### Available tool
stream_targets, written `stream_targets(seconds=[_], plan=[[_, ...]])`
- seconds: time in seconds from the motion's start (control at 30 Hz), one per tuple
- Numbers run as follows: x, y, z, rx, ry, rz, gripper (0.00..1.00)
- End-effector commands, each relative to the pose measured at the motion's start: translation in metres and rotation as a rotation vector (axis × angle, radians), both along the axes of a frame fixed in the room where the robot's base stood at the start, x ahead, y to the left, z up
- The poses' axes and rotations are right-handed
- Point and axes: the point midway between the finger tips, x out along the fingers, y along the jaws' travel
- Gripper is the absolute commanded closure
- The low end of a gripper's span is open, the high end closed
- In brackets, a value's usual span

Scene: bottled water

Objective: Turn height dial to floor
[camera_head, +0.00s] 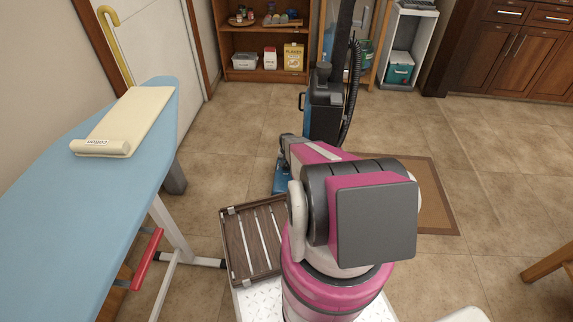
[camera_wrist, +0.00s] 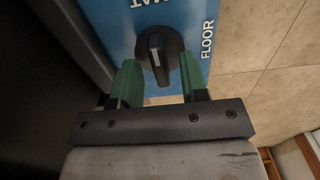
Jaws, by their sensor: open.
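The height dial (camera_wrist: 162,58) is a black knob with a white mark, on a blue panel (camera_wrist: 112,22) in the wrist view. The mark lies near upright in the picture, not toward FLOOR. My gripper (camera_wrist: 160,78) is open, its green fingers to the left and right of the knob's lower part; I cannot tell whether they touch it. The upright vacuum (camera_head: 324,108) stands ahead in the head view, its blue floor head (camera_head: 282,180) partly hidden by my arm.
A blue ironing board (camera_head: 60,205) with a cream cloth (camera_head: 125,122) stands at the left. A slatted wooden rack (camera_head: 236,240) is left of my arm. A brown mat (camera_head: 438,205) lies at the right. Shelves (camera_head: 262,76) stand behind.

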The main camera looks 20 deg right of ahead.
Motion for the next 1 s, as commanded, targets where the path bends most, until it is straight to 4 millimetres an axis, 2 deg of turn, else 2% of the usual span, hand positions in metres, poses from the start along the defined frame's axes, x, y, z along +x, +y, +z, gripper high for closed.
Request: stream_targets(seconds=[0.1, 0.33, 0.37, 0.4, 0.47, 0.5, 0.77, 1.0], plan=[[0.0, 0.0, -0.008, 0.0, 0.0, 0.0, 0.6], [-0.0005, 0.0001, -0.0081, 0.0, 0.0, 0.0, 0.6], [-0.0006, 0.0001, -0.0081, 0.0, 0.0, 0.0, 0.66], [-0.0005, 0.0001, -0.008, 0.0, 0.0, 0.0, 0.79], [-0.0005, 0.0001, -0.008, 0.0, 0.0, 0.0, 0.99], [-0.0005, 0.0001, -0.008, 0.0, 0.0, 0.0, 1.0], [-0.0004, 0.0001, -0.0078, 0.0, 0.0, -0.012, 1.0], [-0.0004, 0.0001, -0.0076, 0.0, 0.001, -0.1, 1.0]])
